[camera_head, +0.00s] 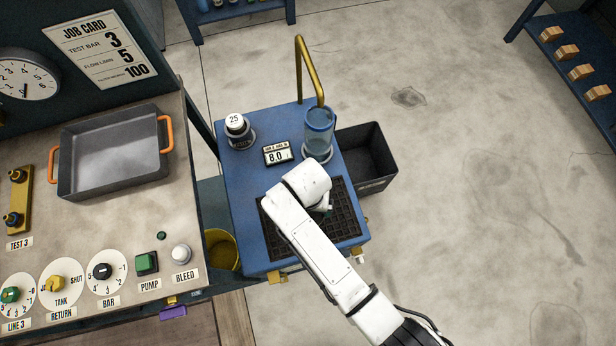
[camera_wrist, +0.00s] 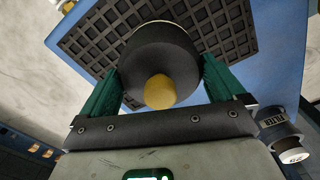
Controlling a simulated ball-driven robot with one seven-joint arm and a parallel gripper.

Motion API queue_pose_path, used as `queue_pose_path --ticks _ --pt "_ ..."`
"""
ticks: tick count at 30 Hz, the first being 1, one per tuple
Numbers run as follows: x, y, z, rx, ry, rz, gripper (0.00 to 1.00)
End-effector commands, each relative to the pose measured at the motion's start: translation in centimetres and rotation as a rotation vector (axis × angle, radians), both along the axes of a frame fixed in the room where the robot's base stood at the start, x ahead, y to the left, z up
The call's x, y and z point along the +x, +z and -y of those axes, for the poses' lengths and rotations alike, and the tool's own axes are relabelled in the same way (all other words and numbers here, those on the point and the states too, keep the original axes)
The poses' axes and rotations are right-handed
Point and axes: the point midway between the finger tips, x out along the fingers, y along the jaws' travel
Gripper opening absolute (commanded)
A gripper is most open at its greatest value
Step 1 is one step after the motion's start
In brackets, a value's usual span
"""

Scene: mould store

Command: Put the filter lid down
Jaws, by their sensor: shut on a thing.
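The filter lid (camera_wrist: 155,52) is a round black disc with a yellow knob (camera_wrist: 160,92). It shows in the wrist view between the green fingers of my gripper (camera_wrist: 160,78), which is shut on it. Behind it is a black grid mat (camera_wrist: 95,40); I cannot tell whether the lid touches it. In the head view my gripper (camera_head: 324,212) is over the same grid mat (camera_head: 348,215) on a blue stand (camera_head: 240,190). My white arm hides the lid there.
A clear cylinder (camera_head: 319,138), a brass pipe (camera_head: 299,70), a small display (camera_head: 277,154) and a white-topped canister (camera_head: 236,124) stand on the blue stand's far part. A black bin (camera_head: 372,184) is to its right. A bench with a grey tray (camera_head: 110,150) is left.

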Motion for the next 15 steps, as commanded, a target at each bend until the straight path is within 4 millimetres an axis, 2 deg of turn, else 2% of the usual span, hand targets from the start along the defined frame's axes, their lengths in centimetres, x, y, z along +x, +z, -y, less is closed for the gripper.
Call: queue_pose_path --ticks 1,5,15 --pt "-0.2 -1.0 0.1 -0.004 0.001 -0.004 0.58" --pt "-0.1 -2.2 0.0 -0.002 0.001 -0.002 0.58" --pt "-0.1 -2.5 0.0 -0.001 0.000 -0.001 0.58"
